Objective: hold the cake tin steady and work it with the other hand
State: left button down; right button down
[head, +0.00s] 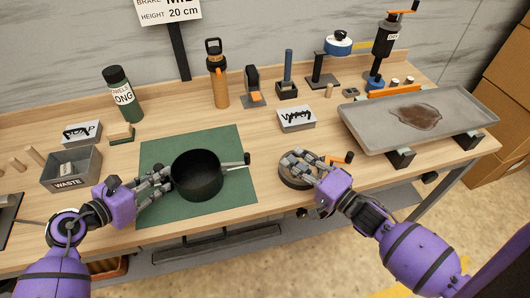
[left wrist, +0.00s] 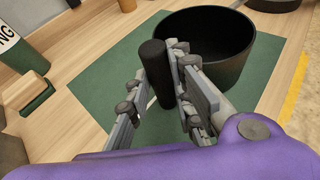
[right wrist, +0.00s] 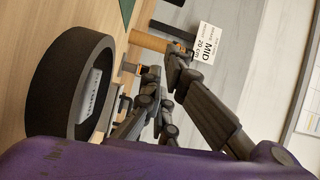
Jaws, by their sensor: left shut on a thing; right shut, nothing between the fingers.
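A deep black round pan, which I take as the cake tin (head: 197,188), stands upright on the green mat (head: 150,205); it also shows in the left wrist view (left wrist: 222,60). My left gripper (head: 168,180) is at its left side, shut on its black handle (left wrist: 156,72), which stands out between the fingers. My right gripper (head: 296,160) is shut and empty over a low dark round dish (head: 293,183), to the right of the mat. That dish (right wrist: 45,95) shows a pale label inside in the right wrist view; whether my fingers touch it I cannot tell.
A waste bin (head: 72,172) stands at left. A large grey tray (head: 460,115) with a brown stain rests on dark supports at right. Bottles, including an orange one (head: 220,88), and small tools line the back. Labelled blocks (head: 296,119) stand nearer. The mat's front is bare.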

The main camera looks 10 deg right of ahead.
jog(key=shift+s+d+f+m+h, duration=0.1)
jog(key=shift+s+f+m+h, duration=0.15)
jog(key=shift+f+m, duration=0.4)
jog(key=shift+r, duration=0.2)
jog(key=shift+w, duration=0.1)
jog(key=x, duration=0.9)
jog(key=shift+w, duration=0.15)
jog(key=shift+s+a, duration=0.4)
jog(key=shift+a, duration=0.2)
jog(key=shift+s+a, duration=0.4)
jog(key=shift+a, duration=0.2)
jog(key=shift+s+a, duration=0.35)
jog(key=shift+s, duration=0.05)
jog(key=shift+s, duration=0.1)
jog(key=shift+s, duration=0.3)
